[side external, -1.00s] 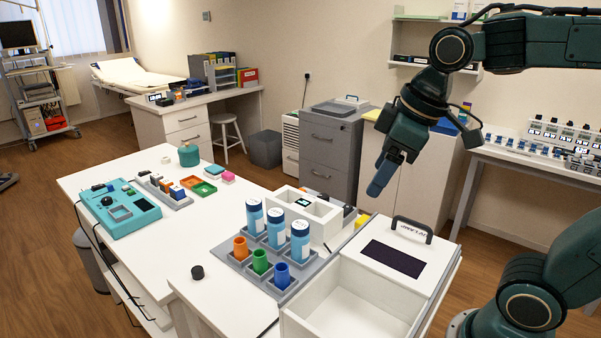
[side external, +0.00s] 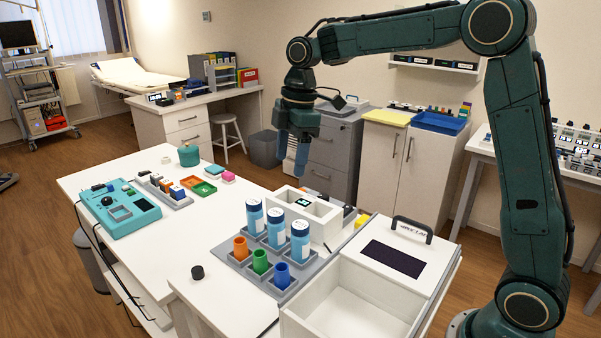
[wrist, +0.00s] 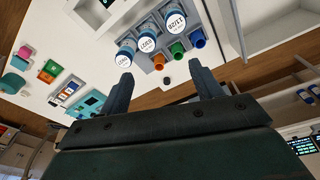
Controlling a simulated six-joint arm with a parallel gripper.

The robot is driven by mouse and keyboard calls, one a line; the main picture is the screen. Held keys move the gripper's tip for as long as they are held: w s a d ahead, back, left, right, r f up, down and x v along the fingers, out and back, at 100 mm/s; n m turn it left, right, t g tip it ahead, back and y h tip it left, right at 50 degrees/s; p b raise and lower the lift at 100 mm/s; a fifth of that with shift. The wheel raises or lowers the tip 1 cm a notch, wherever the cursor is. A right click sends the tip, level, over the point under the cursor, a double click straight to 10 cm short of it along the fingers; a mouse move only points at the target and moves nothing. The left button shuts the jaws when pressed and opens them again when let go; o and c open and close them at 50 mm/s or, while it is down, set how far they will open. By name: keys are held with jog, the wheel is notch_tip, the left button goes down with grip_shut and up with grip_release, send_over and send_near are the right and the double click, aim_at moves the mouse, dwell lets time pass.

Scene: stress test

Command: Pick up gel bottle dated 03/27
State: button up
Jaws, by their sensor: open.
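Three blue gel bottles with white round lids stand upright in a grey rack (side external: 240,262): a left one (side external: 255,218), a middle one (side external: 276,229) and a right one (side external: 300,243). In the wrist view, the lid of the right bottle (wrist: 175,22) reads 11/28. The dates on the middle bottle (wrist: 147,43) and left bottle (wrist: 123,60) are too small to read surely. My gripper (side external: 301,172) points down, above and behind the rack, apart from the bottles. In the wrist view its two fingers (wrist: 162,77) are spread and empty.
Orange (side external: 240,248), green (side external: 260,261) and blue (side external: 282,275) cups stand in the rack's front row. A white box with a small display (side external: 318,208) is behind the bottles. An open white bin (side external: 350,310) is at right.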

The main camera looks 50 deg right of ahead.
aim_at(276, 212)
jog(key=shift+w+a+f+n+g, duration=0.15)
jog(key=shift+w+f+n, duration=0.4)
jog(key=shift+f, duration=1.45)
jog(key=shift+w+d+f+n+g, duration=0.15)
jog(key=shift+w+f, duration=0.65)
jog(key=shift+f, duration=1.15)
jog(key=shift+w+a+f+n+g, duration=0.1)
jog(key=shift+w+f+n, duration=0.45)
jog(key=shift+f, duration=1.45)
jog(key=shift+w, duration=0.15)
jog(key=shift+w+a+f, duration=0.1)
jog(key=shift+a+f, duration=0.05)
jog(key=shift+f, duration=1.15)
jog(key=shift+w+a+f, duration=0.1)
jog(key=shift+a+f, duration=0.05)
jog(key=shift+f, duration=1.1)
jog(key=c, duration=1.2)
jog(key=shift+o, duration=0.2)
jog(key=shift+r, duration=0.15)
jog(key=shift+r, duration=4.9)
